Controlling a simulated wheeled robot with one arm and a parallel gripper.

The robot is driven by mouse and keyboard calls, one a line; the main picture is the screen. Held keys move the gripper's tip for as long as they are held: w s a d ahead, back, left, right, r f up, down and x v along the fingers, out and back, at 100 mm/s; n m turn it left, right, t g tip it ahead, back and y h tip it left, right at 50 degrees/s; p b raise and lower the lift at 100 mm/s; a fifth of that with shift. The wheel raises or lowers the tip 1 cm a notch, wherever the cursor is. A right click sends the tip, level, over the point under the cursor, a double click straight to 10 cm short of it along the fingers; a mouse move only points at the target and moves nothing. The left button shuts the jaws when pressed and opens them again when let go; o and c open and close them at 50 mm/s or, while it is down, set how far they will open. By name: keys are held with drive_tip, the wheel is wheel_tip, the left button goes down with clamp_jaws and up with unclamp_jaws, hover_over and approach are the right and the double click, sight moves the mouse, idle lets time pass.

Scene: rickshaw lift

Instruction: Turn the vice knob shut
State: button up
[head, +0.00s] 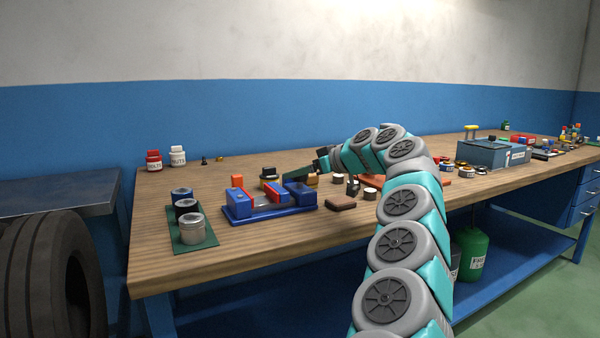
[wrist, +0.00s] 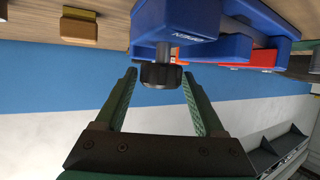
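The blue vice (head: 240,212) with red jaw parts sits on the wooden bench in the head view. In the wrist view the blue vice body (wrist: 195,25) is at the top, with a shaft leading to a black ribbed knob (wrist: 160,76). My gripper (wrist: 159,80) is open, its two green fingers on either side of the knob, with small gaps visible. In the head view my gripper (head: 298,172) reaches in from the right at the vice's right end; the knob is not clearly visible there.
A green mat (head: 208,243) with several cans lies left of the vice. Red and white bottles (head: 177,157) stand at the back left. A blue-grey box (head: 490,153) stands further right.

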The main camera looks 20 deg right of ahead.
clamp_jaws()
idle(0.3)
drive_tip(key=shift+f+b, duration=0.15)
drive_tip(key=shift+b, duration=0.5)
